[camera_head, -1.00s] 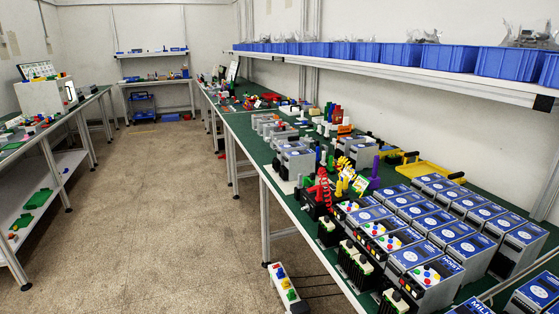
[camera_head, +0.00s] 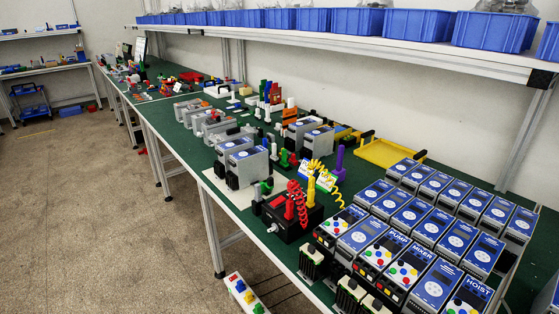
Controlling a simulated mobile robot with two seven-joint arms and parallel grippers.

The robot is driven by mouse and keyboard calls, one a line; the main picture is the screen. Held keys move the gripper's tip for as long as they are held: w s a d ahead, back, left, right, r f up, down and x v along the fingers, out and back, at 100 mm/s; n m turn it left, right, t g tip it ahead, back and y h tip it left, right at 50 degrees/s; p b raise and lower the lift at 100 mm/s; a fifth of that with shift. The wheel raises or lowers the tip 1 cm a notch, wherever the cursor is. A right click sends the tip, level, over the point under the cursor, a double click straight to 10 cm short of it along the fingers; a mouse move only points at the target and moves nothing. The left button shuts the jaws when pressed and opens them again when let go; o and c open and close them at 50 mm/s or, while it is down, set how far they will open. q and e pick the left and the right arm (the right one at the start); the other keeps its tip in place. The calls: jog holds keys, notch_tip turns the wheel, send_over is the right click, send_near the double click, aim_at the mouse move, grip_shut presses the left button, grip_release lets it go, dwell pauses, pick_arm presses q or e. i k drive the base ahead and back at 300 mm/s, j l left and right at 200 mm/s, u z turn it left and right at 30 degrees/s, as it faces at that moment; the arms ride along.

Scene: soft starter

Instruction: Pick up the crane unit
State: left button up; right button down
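Many grey units with blue tops (camera_head: 456,240) stand in close rows on the green table at the right. Several front ones carry coloured buttons and labels. I read PUMP on one (camera_head: 392,245), MIXER on another (camera_head: 411,264) and HOIST on a third (camera_head: 470,297) near the lower right. No label that I can read says crane, so I cannot tell which is the crane unit. Some labels are too small or hidden. Neither of my grippers is in view.
A black box with a red coiled cord (camera_head: 289,214) stands left of the rows. A yellow tray (camera_head: 390,153) lies behind them. A shelf (camera_head: 450,57) with blue bins (camera_head: 410,22) overhangs the table's back. The floor (camera_head: 100,220) at the left is clear.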

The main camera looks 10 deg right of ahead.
aim_at(247, 167)
jog(key=i+j+z, duration=0.55)
jog(key=z, duration=0.3)
jog(key=i+j+z, duration=0.15)
jog(key=j, duration=0.2)
jog(key=i+j+z, duration=0.2)
jog(key=j, duration=0.15)
jog(key=j+z, duration=0.15)
jog(key=j, duration=0.2)
